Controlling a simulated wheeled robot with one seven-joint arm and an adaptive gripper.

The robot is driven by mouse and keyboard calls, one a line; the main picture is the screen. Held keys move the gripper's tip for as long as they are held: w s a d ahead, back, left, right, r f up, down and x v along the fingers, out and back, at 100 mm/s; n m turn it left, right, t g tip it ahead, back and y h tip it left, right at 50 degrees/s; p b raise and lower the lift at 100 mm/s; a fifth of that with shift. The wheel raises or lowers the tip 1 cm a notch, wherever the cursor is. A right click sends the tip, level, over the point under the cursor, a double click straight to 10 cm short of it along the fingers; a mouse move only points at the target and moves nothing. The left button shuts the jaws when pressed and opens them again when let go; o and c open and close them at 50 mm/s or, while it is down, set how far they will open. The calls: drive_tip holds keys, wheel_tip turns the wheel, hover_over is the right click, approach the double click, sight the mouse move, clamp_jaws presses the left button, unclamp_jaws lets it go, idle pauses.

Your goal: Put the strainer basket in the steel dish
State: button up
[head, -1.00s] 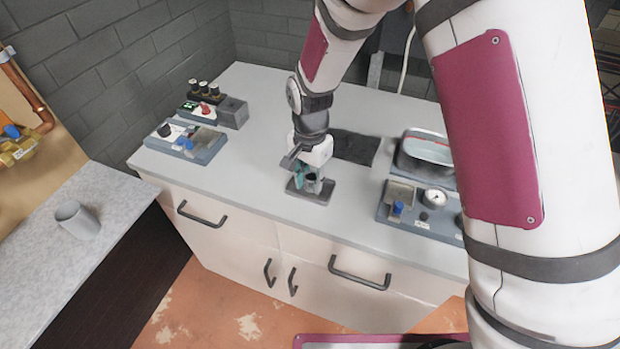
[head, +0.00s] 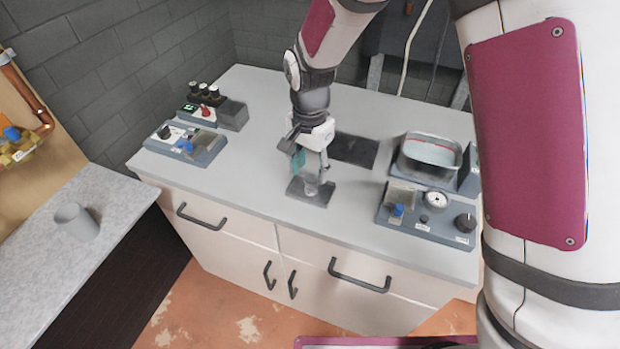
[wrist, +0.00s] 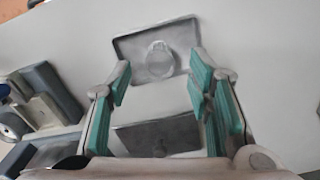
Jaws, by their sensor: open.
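The steel dish (head: 297,188) is a shallow grey rectangular tray on the worktop near its front edge. A small round grey piece, which looks like the strainer basket (head: 312,185), stands inside it. In the wrist view the basket (wrist: 159,60) shows within the rim of the dish (wrist: 125,47). My gripper (head: 312,166) is just above the basket, with its teal-padded fingers apart. In the wrist view the gap between the fingers (wrist: 159,85) is empty. Fine details of the basket are too small to tell.
A dark mat (head: 354,150) lies behind the gripper. A clear-walled basin (head: 430,153) and a gauge panel (head: 425,218) stand to the right. Control blocks (head: 187,145) stand at the left. A grey cup (head: 76,222) is on the separate left counter. The worktop left of the dish is clear.

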sight(310, 179)
drive_tip(key=s+d+r+n+t, duration=0.1)
drive_tip(key=d+r, duration=0.2)
drive_tip(key=r, duration=0.4)
drive_tip(key=s+d+r, duration=0.2)
drive_tip(key=d+r, duration=0.1)
drive_tip(key=r, duration=0.4)
drive_tip(key=s+d+r+n+t, duration=0.2)
drive_tip(key=s+d+r+n, duration=0.1)
drive_tip(key=s+d, duration=0.4)
drive_tip(key=s+d+r+n+t, duration=0.1)
drive_tip(key=s+d+r+n, duration=0.2)
drive_tip(key=s, duration=0.9)
drive_tip(key=d+r, duration=0.3)
drive_tip(key=d, duration=0.1)
drive_tip(key=shift+s+d+r+t, duration=0.15)
drive_tip(key=shift+s+d+t, duration=0.1)
drive_tip(key=shift+t, duration=0.15)
